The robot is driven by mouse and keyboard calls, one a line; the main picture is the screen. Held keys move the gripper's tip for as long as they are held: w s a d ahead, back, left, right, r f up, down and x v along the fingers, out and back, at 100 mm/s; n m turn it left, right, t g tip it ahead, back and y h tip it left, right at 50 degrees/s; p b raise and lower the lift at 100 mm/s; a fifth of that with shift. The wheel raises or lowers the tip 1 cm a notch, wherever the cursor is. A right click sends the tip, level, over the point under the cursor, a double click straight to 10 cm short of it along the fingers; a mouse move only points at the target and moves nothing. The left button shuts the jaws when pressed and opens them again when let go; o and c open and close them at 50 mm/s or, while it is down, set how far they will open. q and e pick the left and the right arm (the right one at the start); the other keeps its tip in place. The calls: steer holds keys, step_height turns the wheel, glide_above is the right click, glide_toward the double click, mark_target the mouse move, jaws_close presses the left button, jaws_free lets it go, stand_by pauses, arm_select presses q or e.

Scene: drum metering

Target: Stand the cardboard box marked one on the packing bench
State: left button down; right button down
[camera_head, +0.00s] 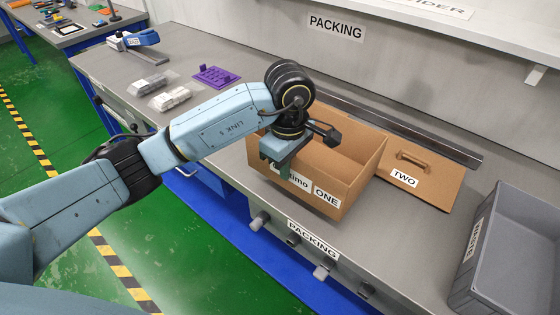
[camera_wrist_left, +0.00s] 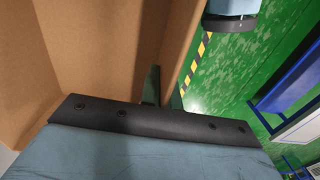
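The open cardboard box marked ONE (camera_head: 360,185) is upright at the front edge of the packing bench (camera_head: 425,235); I cannot tell whether its base touches the bench top. My left gripper (camera_head: 283,172) is at the box's near wall, under the wrist. In the left wrist view, the gripper's fingers (camera_wrist_left: 163,92) lie on either side of the cardboard wall (camera_wrist_left: 178,35), with little gap, and appear shut on it. The inside of the box fills the left of that view. My right gripper is not in view.
A flat cardboard piece marked TWO (camera_head: 432,182) lies right of the box. A grey crate (camera_head: 515,245) stands at the right. A dark rail (camera_head: 440,146) runs behind. A purple holder (camera_head: 216,76) and clear packs (camera_head: 170,98) lie left. Bench between box and crate is clear.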

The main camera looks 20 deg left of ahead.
mark_target(287, 188)
arm_select(q)
steer(key=shift+f, duration=2.55)
steer(key=c, duration=2.1)
jaws_free()
steer(key=shift+f+b, duration=0.1)
steer(key=shift+b, duration=0.2)
steer(key=o, duration=0.5)
steer(key=shift+c, duration=0.2)
steer(key=shift+r, duration=0.2)
step_height(287, 188, up, 12)
steer(key=shift+r+p, duration=0.1)
steer(key=shift+p, duration=0.25)
